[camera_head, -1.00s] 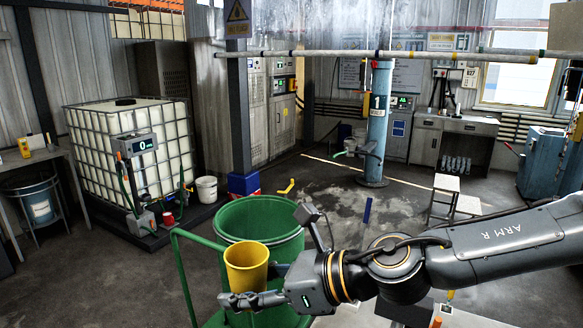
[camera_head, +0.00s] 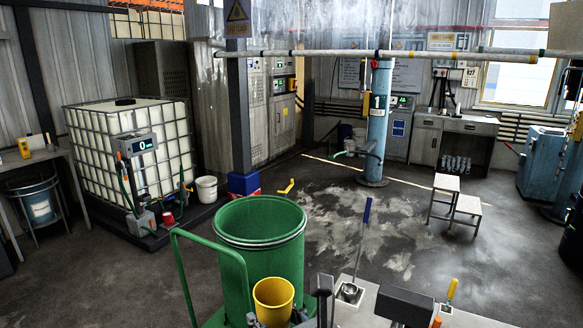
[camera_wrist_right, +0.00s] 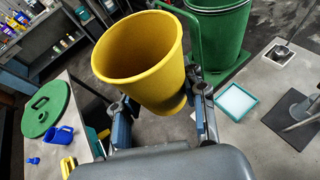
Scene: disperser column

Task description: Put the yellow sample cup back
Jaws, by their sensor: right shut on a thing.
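The yellow sample cup (camera_head: 273,293) is at the bottom of the head view, in front of the green drum (camera_head: 258,225). My right gripper (camera_head: 274,318) is shut on the cup and is mostly hidden below it. In the right wrist view the cup (camera_wrist_right: 140,55) is large, with its wide mouth tilted toward the camera. The two fingers of the right gripper (camera_wrist_right: 163,112) grip it low down, one on each side. The inside that shows looks empty. My left gripper is in neither view.
A grey worktop (camera_head: 375,307) at the bottom holds a metal pot (camera_head: 349,293) with a blue-handled tool. In the wrist view a green lid (camera_wrist_right: 45,112), a blue jug (camera_wrist_right: 60,136) and a pale square pad (camera_wrist_right: 237,101) lie on worktops. A green cart handle (camera_head: 205,238) stands beside the drum.

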